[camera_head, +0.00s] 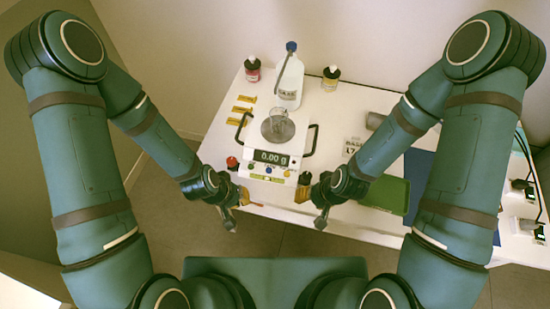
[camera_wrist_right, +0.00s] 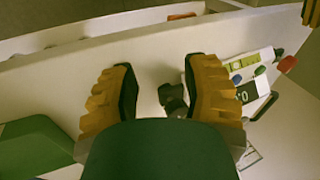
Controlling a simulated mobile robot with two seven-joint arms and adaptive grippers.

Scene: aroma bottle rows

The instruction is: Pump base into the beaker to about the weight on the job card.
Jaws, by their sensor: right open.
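The white scale (camera_head: 245,165) stands near the table's front and reads 0.00 g. A clear glass beaker (camera_head: 279,118) stands on its round pan and looks empty. The white base bottle (camera_head: 290,82) with a blue-grey pump head stands behind the scale.
A red-labelled bottle (camera_head: 252,69) and a yellow-labelled bottle (camera_head: 331,78) stand at the back. A red-capped item (camera_head: 232,162) is left of the scale. Black handles (camera_head: 313,138) flank the scale. A green tray (camera_head: 388,194) and blue mat (camera_head: 420,170) lie to the right.

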